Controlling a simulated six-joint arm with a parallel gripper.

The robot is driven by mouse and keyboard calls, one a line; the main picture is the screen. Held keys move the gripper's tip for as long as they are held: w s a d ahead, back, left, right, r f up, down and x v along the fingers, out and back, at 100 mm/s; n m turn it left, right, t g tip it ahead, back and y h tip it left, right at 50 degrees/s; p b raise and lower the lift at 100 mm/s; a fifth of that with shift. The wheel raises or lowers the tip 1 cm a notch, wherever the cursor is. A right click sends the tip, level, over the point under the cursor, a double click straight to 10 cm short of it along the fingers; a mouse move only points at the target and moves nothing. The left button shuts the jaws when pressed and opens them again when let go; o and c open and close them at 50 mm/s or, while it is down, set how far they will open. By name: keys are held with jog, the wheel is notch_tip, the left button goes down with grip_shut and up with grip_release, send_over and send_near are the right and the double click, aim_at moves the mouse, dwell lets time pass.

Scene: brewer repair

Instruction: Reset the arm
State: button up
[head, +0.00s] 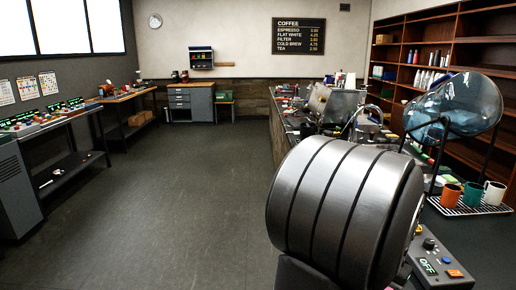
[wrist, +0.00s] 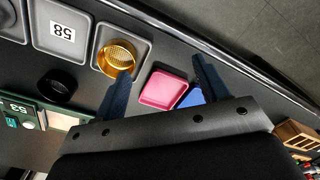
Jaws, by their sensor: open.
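My gripper (wrist: 160,85) shows in the wrist view with its two dark fingers spread wide apart. Nothing is held between the fingers. It is above a dark counter, with a pink square tray (wrist: 164,90) seen between the fingers. A blue piece (wrist: 191,98) lies beside the tray, partly hidden by the right finger. In the head view a large dark ribbed part of my arm (head: 345,205) fills the lower middle, and the gripper does not show there.
In the wrist view, a gold basket (wrist: 117,57) sits in a grey tray near the left finger. In the head view, mugs (head: 472,194) stand on a rack at right. Open floor (head: 175,190) lies left.

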jog(key=w+a+f+n, duration=0.4)
jog(key=w+a+f, duration=0.3)
jog(key=w+a, duration=0.3)
jog(key=shift+a+f, duration=0.3)
jog(key=shift+f, duration=0.05)
jog(key=s+d+r, duration=0.1)
jog(key=d, duration=0.1)
jog(key=s+d+r+m, duration=0.1)
jog(key=s+d+r, duration=0.1)
jog(key=s+d+r+m, duration=0.1)
jog(key=s+d, duration=0.1)
jog(key=shift+s+d+r, duration=0.2)
jog(key=shift+d+r, duration=0.2)
jog(key=s+d+r+m, duration=0.1)
jog(key=s+d, duration=0.1)
jog(key=s+d+r+m, duration=0.1)
jog(key=s+d+r, duration=0.1)
jog(key=s, duration=0.1)
jog(key=s+d+r+m, duration=0.1)
jog(key=s, duration=0.2)
jog(key=shift+d+r, duration=0.35)
jog(key=shift+d, duration=0.05)
jog(key=shift+w, duration=0.1)
jog(key=shift+w+a, duration=0.1)
